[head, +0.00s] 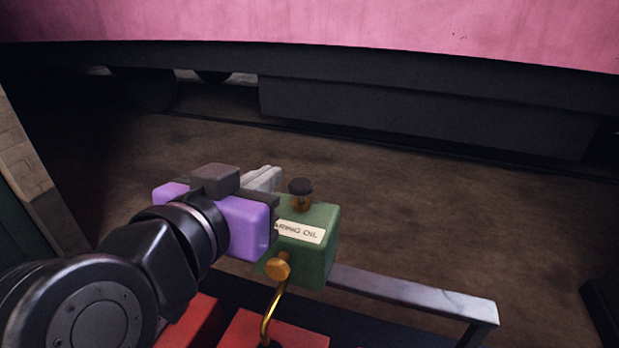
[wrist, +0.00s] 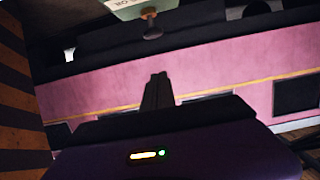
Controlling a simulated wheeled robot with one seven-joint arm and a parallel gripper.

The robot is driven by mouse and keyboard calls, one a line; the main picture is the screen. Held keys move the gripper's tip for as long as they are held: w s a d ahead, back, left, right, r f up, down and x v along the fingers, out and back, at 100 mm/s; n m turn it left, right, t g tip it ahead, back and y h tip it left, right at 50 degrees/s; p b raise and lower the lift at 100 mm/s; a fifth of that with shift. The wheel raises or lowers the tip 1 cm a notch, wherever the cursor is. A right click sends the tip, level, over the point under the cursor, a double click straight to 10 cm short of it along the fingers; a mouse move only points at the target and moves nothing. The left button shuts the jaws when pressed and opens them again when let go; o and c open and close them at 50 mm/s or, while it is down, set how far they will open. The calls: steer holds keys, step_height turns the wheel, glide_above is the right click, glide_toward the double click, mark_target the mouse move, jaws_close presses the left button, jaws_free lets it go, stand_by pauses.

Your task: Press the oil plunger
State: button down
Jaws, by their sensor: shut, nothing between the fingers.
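A green oil box (head: 318,255) with a cream label ending in "RING OIL" stands at the centre of the head view. Its plunger (head: 301,187) is a dark round knob on a short brass stem, standing up from the top. My gripper (head: 270,174) is left of the plunger, its pale fingers shut and empty, at about knob height in the picture. Its purple body hides the label's left end. In the wrist view the box (wrist: 135,8) and plunger (wrist: 152,28) appear upside down at the top edge, apart from the shut fingertips (wrist: 158,76).
A brass knob (head: 278,266) and bent brass pipe (head: 270,312) are on the box's front. A grey metal rail (head: 410,291) runs right from the box. Red blocks (head: 275,328) lie below. A pink vehicle body (head: 400,25) spans the back; the brown floor between is clear.

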steer(key=shift+w+d, duration=0.1)
steer(key=p, duration=0.2)
glide_above(301, 187)
steer(key=s+a, duration=0.1)
steer(key=s, duration=0.1)
step_height(301, 187, down, 2)
steer(key=f, duration=0.1)
steer(key=w+f, duration=0.1)
steer(key=f, duration=0.1)
steer(key=shift+f, duration=0.75)
steer(key=shift+f+b, duration=1.05)
steer(key=shift+f, duration=0.5)
